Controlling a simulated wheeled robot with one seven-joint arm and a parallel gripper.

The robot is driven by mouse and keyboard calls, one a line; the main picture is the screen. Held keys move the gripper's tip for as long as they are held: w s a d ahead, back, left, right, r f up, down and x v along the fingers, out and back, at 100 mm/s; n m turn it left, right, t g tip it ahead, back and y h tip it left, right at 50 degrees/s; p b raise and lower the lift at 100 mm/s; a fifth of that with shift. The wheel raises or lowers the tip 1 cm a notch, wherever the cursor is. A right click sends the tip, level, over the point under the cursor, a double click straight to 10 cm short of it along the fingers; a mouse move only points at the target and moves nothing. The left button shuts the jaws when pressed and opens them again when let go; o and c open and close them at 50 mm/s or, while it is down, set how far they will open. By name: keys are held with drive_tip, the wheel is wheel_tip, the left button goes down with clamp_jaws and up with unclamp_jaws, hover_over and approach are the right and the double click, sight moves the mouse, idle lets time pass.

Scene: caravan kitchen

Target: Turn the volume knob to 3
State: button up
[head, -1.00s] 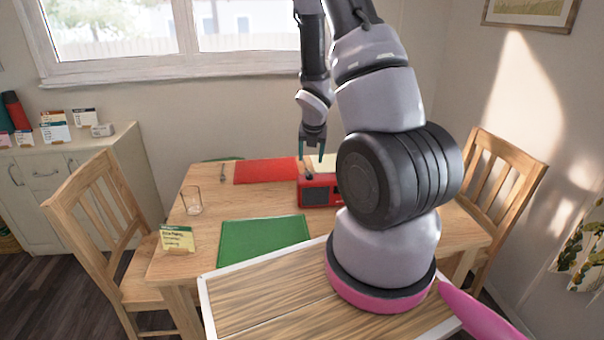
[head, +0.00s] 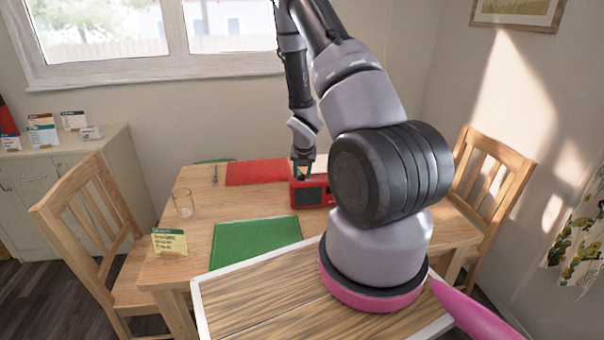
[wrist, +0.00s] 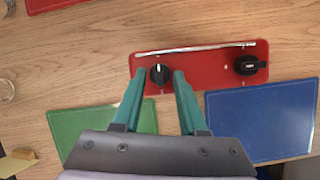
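A red radio (head: 311,192) stands on the wooden table, partly hidden behind my arm in the head view. In the wrist view I look down on the top of the red radio (wrist: 205,61). It has a black round knob (wrist: 160,75) with a white pointer line at the left and another black control (wrist: 250,65) at the right. A long silver bar runs along one edge. My gripper (wrist: 159,77) is open, its teal fingers on either side of the left knob. I cannot tell whether they touch it. In the head view my gripper (head: 302,178) is at the radio's top. The knob's scale numbers cannot be read.
A green placemat (head: 256,242), a red placemat (head: 259,170) and a blue placemat (wrist: 262,120) lie around the radio. A drinking glass (head: 183,203) and a small card (head: 169,242) stand at the table's left. Chairs flank the table.

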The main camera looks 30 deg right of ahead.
clamp_jaws()
